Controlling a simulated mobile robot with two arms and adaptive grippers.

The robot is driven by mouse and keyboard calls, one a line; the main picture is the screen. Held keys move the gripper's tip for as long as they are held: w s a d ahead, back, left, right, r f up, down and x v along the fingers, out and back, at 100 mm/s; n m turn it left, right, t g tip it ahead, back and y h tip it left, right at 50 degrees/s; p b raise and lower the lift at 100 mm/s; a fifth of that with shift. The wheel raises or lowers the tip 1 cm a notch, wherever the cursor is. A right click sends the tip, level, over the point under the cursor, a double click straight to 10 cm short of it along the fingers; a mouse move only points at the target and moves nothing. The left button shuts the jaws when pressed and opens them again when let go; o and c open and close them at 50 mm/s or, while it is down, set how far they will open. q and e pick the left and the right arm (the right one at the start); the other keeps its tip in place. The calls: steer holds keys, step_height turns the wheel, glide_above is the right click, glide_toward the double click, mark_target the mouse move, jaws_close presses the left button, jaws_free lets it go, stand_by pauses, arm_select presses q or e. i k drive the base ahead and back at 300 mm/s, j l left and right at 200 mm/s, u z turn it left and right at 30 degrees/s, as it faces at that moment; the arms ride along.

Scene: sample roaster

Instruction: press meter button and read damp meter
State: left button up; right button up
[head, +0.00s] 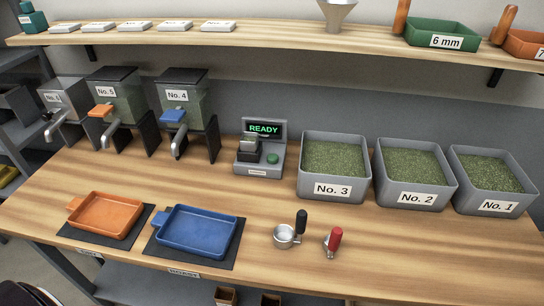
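The damp meter (279,148) is a grey device at the back middle of the wooden bench. Its dark screen (264,129) shows "READY" in green letters. A round green button (272,158) sits on its front right. On its left side is a dark holder with a small clear cup (249,141) in it; the cup's contents are too small to tell. Neither of my grippers shows in the head view, and nothing touches the meter.
Grey bins No. 3 (333,189), No. 2 (418,198) and No. 1 (497,206) stand right of the meter. Hoppers (118,95) stand left. Orange (104,234) and blue (193,252) trays, a portafilter-like cup (286,237) and a red-handled tool (334,241) lie in front. A shelf (270,34) overhangs.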

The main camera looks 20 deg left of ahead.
mark_target(273, 158)
steer(key=j, duration=1.3)
steer(key=k+u, duration=0.05)
steer(key=k, duration=0.05)
